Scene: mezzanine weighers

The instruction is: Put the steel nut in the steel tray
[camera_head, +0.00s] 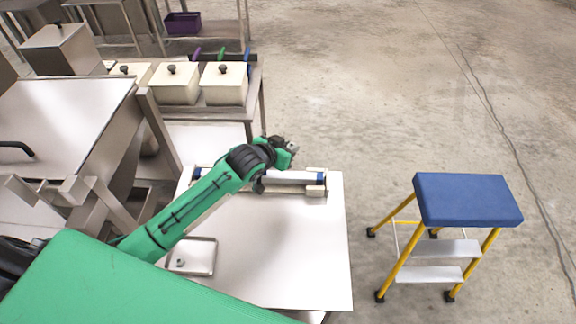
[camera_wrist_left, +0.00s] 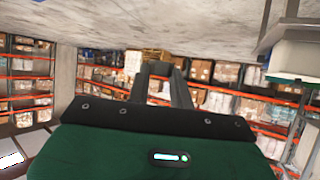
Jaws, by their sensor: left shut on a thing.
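The steel tray (camera_head: 211,259) lies on the white table at lower left in the head view, beside my green left arm. A small grey nut-like piece (camera_head: 180,262) sits in it, too small to identify surely. My left gripper (camera_head: 290,150) is beyond the table's far edge, past the blue-banded bar and well away from the tray. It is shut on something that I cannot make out. The left wrist view shows its dark fingers (camera_wrist_left: 163,85) against distant shelving, with no clear held object. My right gripper is not in view.
A long bar with blue bands (camera_head: 318,180) lies along the table's far edge. The table's middle (camera_head: 270,240) is bare. A blue-topped step stool (camera_head: 466,200) stands to the right. Lidded cream boxes (camera_head: 223,85) stand on a bench behind. Open floor lies at right.

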